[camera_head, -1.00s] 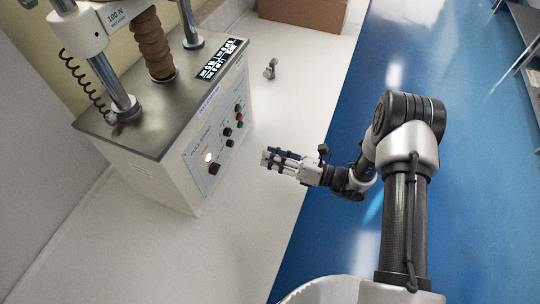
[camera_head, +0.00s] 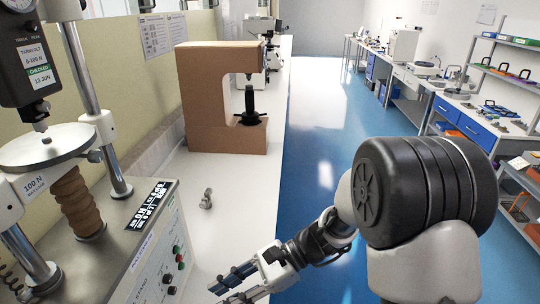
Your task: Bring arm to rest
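My arm (camera_head: 425,195) rises at the right of the head view, with its large black joint close to the camera. The forearm reaches down and left over the blue floor. My gripper (camera_head: 228,288) is at the bottom, over the white bench and right of the tester's control panel. Its fingers point left and are partly cut off by the lower edge. I cannot tell whether the fingers are parted or closed. No object shows in them.
A force tester (camera_head: 100,270) with a column and knobs stands left. A small metal piece (camera_head: 206,199) lies on the white bench (camera_head: 225,225). A brown C-shaped tester (camera_head: 205,95) stands behind. The blue floor (camera_head: 315,130) is clear; shelves (camera_head: 515,140) line the right.

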